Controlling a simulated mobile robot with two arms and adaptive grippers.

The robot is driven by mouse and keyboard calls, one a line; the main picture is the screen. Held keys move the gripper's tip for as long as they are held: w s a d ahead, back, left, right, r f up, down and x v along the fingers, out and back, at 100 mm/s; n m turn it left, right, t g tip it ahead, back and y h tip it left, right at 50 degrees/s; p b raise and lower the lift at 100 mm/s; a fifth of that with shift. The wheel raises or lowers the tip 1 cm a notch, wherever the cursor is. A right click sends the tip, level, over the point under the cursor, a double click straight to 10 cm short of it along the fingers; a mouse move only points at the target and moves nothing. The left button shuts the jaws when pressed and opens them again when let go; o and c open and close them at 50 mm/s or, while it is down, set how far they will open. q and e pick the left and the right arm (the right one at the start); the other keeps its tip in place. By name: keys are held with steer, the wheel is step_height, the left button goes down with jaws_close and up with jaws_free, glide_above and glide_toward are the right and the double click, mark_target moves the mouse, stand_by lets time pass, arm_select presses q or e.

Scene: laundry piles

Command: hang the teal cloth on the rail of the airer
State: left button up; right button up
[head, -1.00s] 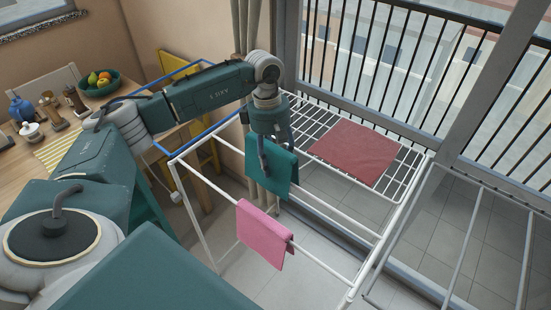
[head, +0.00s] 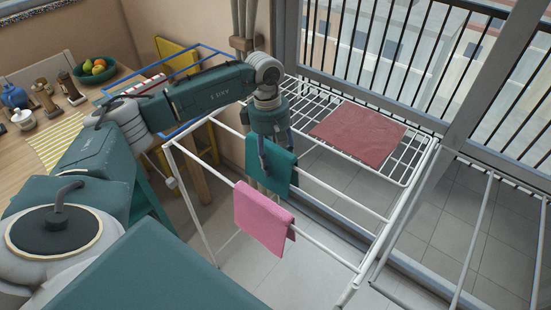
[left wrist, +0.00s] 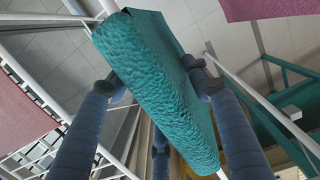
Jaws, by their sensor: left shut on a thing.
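The teal cloth (head: 284,176) hangs folded at the middle rail (head: 345,197) of the white airer (head: 190,190). The rail comes out on both sides of the cloth near its upper part, so the cloth looks draped over it; the contact itself is hidden. My left gripper (head: 264,158) is above the cloth, pointing down, with its fingers shut on it. In the left wrist view, the teal cloth (left wrist: 160,85) runs between the dark blue fingers of the left gripper (left wrist: 155,85), which press on its two sides. My right gripper is not in view.
A pink cloth (head: 262,218) hangs on the front rail, close to the teal one. A red cloth (head: 358,135) lies flat on the airer's rear wire shelf. The middle rail is bare right of the teal cloth. A table (head: 30,165) with a fruit bowl stands at left.

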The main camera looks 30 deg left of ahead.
arm_select(q)
steer(key=shift+f, duration=0.1)
steer(key=o, duration=1.3)
